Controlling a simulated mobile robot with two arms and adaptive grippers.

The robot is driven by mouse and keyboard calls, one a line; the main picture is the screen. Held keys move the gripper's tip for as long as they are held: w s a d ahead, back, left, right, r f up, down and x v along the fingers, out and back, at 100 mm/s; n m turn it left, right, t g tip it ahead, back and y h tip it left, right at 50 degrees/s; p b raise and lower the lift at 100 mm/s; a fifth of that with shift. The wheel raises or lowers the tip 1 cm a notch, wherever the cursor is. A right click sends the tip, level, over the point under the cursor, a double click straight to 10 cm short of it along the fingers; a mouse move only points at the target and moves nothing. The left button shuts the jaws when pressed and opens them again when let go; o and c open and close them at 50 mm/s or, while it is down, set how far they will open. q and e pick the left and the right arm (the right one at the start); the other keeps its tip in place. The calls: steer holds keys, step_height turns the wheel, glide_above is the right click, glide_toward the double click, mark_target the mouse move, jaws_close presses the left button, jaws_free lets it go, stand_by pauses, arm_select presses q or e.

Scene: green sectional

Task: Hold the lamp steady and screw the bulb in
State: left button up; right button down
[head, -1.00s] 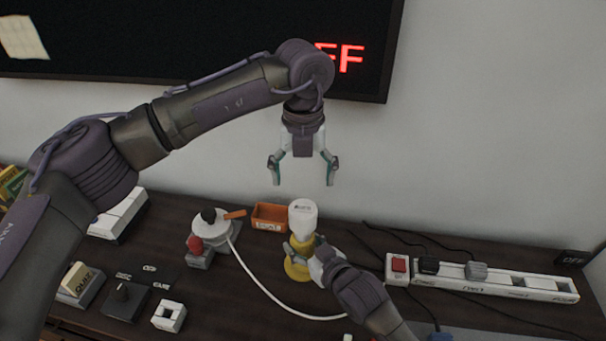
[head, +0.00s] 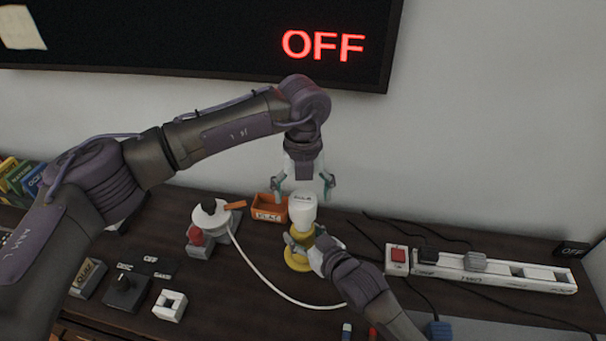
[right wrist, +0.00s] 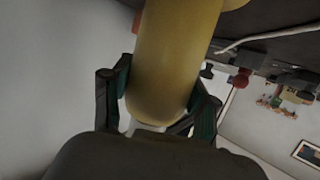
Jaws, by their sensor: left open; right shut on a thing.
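The lamp (head: 297,261) is yellow and stands upright on the dark desk. The white bulb (head: 302,209) sits upright at its top; I cannot tell how deep it is seated. My right gripper (head: 305,244) is shut on the lamp's yellow stem, which also fills the middle of the right wrist view (right wrist: 172,70) between the fingers. My left gripper (head: 303,190) is open and points down, with its fingertips apart on either side, just above or around the bulb's top. I cannot tell whether they touch it.
An orange bin (head: 268,208) stands close behind the lamp on the left. A white round device with a red knob (head: 208,220) is further left, its white cable curving in front of the lamp. A power strip (head: 490,270) lies right. A screen reading OFF (head: 322,47) hangs behind.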

arm_select(q)
steer(key=shift+f, duration=2.3)
steer(key=c, duration=1.4)
steer(key=m, duration=1.3)
steer(key=shift+m, duration=0.4)
steer(key=m, duration=0.4)
steer(key=o, duration=1.3)
